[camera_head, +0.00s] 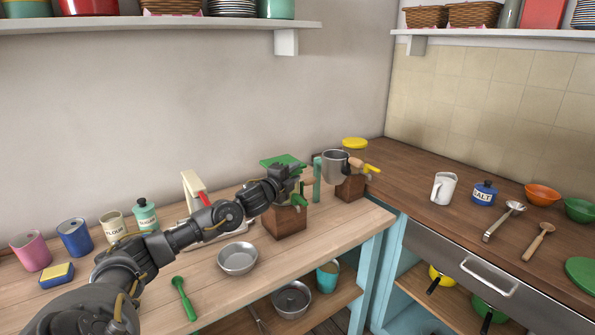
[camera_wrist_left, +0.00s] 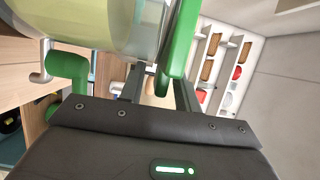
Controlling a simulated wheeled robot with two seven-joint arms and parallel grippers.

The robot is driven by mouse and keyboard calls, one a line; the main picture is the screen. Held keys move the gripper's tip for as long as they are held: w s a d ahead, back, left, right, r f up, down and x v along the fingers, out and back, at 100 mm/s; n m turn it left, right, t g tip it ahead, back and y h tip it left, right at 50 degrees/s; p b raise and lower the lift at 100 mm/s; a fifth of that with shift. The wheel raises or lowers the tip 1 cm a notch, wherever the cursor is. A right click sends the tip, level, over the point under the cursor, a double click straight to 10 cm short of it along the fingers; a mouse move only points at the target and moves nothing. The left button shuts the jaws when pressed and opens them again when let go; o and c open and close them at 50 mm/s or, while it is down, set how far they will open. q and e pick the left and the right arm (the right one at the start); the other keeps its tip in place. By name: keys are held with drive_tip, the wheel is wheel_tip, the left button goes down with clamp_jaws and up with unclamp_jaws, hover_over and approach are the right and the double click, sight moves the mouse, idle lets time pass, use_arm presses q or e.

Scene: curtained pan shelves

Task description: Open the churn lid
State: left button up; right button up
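The churn's green lid (camera_head: 283,160) shows above my left gripper in the head view, over a wooden block (camera_head: 286,222). My arm hides much of the churn body. In the left wrist view, a clear, yellowish jar (camera_wrist_left: 95,25) fills the top left, with a green edge (camera_wrist_left: 181,45) beside it, likely the lid. My left gripper (camera_wrist_left: 158,88) has its fingers apart, and the green edge reaches down between them. I cannot tell whether a finger touches it. My right gripper is in neither view.
A metal pot (camera_head: 335,167) on another wooden block stands close to the right. A metal bowl (camera_head: 238,258) and a green-handled utensil (camera_head: 183,297) lie in front. Cans and a sponge (camera_head: 57,275) are at the left. A shelf (camera_head: 170,22) hangs above.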

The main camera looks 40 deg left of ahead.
use_arm(q)
drive_tip(key=shift+w+a, duration=0.1)
drive_tip(key=shift+w, duration=1.2)
drive_tip(key=shift+c, duration=0.3)
clamp_jaws()
